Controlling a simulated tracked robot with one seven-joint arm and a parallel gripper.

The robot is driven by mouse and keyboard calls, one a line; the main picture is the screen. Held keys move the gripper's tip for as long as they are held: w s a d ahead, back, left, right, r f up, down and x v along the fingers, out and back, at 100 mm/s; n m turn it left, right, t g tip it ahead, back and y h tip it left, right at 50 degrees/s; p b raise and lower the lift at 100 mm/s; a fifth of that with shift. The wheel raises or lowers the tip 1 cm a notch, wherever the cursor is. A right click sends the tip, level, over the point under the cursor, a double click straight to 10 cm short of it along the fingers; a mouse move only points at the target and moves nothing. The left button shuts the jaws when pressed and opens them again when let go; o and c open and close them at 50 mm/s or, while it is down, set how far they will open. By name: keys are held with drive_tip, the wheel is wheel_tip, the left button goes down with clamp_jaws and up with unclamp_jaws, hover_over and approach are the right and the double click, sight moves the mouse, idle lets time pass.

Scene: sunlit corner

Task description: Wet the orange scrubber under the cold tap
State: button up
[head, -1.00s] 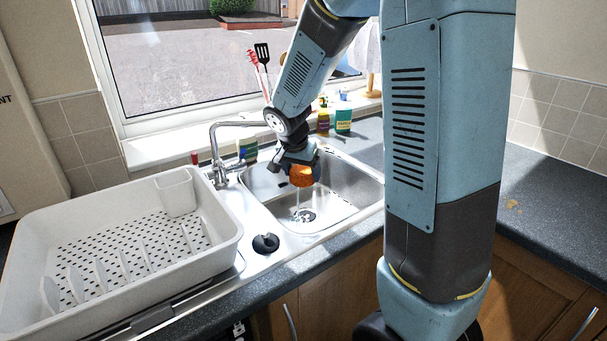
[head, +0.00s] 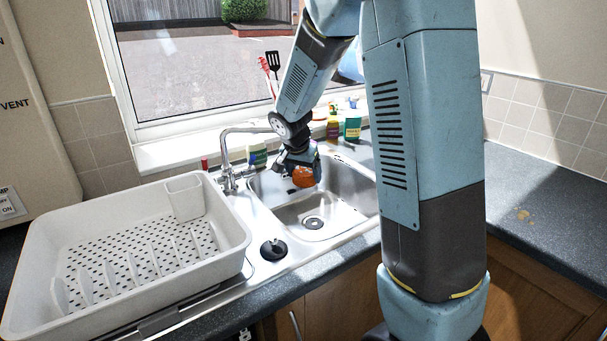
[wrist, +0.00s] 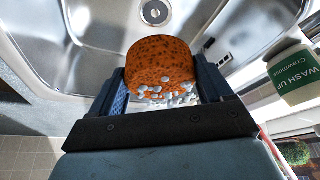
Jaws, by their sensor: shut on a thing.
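The orange scrubber (head: 303,177) is held in my gripper (head: 301,168) above the sink (head: 335,203). In the wrist view the scrubber (wrist: 160,66) is a round, dark-speckled orange piece with whitish, bead-like bits along its near edge. The blue fingers of my gripper (wrist: 160,82) are closed on its two sides. The chrome tap (head: 226,165) stands at the sink's back left, and its spout reaches right behind my wrist. The spout's end is hidden by my arm. No water stream shows below the scrubber now.
A white dish rack (head: 130,250) fills the drainer on the left. A black plug (head: 273,249) lies on the sink's front ledge. Bottles, including a green one (head: 352,129), stand behind the sink; a wash-up bottle (wrist: 297,80) is close on the right in the wrist view. The basin is empty.

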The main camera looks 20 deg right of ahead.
idle(0.4)
drive_tip(key=shift+s+d, duration=0.15)
drive_tip(key=shift+s, duration=1.85)
drive_tip(key=shift+s+d, duration=0.1)
drive_tip(key=shift+s, duration=1.9)
drive_tip(key=s+r, duration=0.4)
drive_tip(key=s, duration=0.1)
drive_tip(key=shift+d, duration=0.15)
